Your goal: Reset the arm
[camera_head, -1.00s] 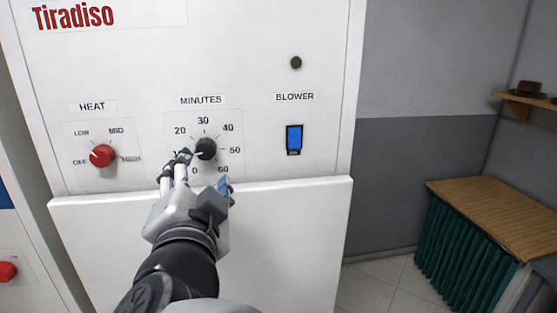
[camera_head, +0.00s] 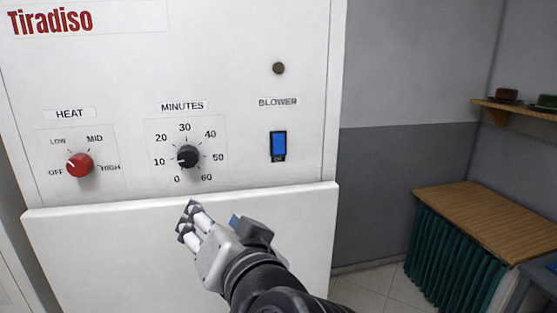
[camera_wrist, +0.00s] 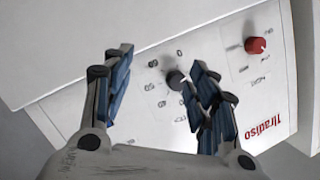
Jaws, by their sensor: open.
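My gripper (camera_head: 190,222) is in front of the white machine's lower panel, below and apart from the black MINUTES knob (camera_head: 187,156). In the wrist view my gripper (camera_wrist: 163,72) shows its two blue-padded fingers spread apart with nothing between them. The black knob (camera_wrist: 175,79) shows beyond the fingers, near the right one. The knob's white mark points left, near 10. My arm reaches in from the bottom of the head view.
The machine (camera_head: 240,60) also carries a red HEAT knob (camera_head: 79,165) and a blue BLOWER switch (camera_head: 278,146). A wooden-topped counter (camera_head: 490,215) with a green curtain stands at right, under a shelf (camera_head: 515,108) holding hats.

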